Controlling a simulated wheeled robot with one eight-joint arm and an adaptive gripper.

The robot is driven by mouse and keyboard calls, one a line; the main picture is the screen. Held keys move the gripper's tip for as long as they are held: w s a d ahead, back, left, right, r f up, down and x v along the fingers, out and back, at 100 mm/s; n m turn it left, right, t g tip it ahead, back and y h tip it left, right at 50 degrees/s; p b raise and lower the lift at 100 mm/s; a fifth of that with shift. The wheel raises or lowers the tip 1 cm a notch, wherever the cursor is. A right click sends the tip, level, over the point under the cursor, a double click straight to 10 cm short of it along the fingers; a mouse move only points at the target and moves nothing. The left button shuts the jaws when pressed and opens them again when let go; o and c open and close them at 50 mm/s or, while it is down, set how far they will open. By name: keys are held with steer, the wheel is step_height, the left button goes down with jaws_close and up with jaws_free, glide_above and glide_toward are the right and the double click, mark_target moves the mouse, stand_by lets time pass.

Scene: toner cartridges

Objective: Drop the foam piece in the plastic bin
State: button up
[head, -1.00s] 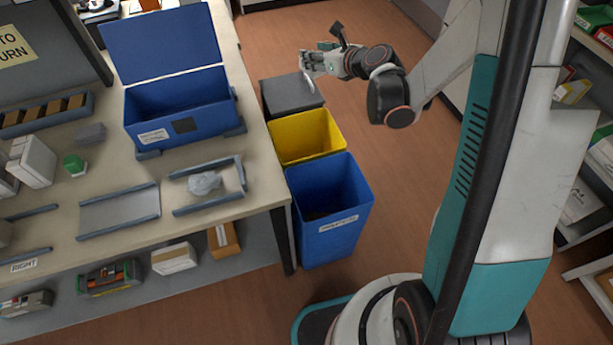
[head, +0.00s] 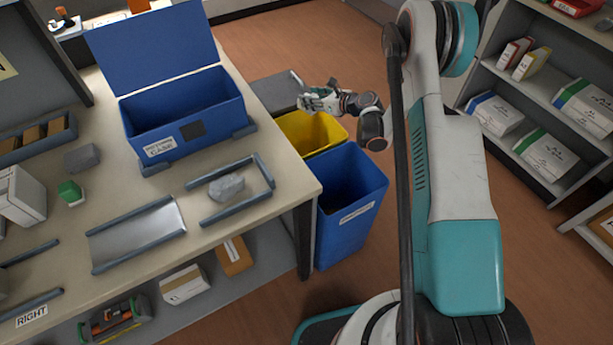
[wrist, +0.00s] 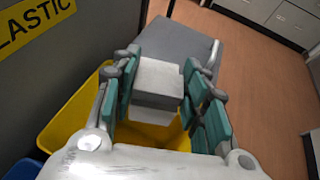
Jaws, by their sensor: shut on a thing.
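My gripper (head: 318,98) is over the bins beside the table in the head view. In the wrist view my gripper (wrist: 160,72) is shut on a pale foam piece (wrist: 158,82), held between the teal finger pads. The yellow bin (head: 322,140) is below it; its yellow wall (wrist: 62,125) shows at the lower left of the wrist view. A yellow sign (wrist: 35,20) with the letters "LASTIC" is on the dark panel at upper left. The foam piece is hard to make out in the head view.
A blue bin (head: 350,215) stands in front of the yellow one, and a grey-topped bin (head: 270,92) behind it. The table (head: 120,205), with an open blue box (head: 185,115), borders the bins on the left. Open floor lies behind; shelves (head: 545,110) stand at right.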

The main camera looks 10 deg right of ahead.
mark_target(312, 112)
steer(key=shift+f+b, duration=1.2)
steer(key=shift+f, duration=2.1)
steer(key=o, duration=0.7)
steer(key=shift+o, duration=0.2)
steer(key=v, duration=1.2)
steer(key=shift+r, duration=0.1)
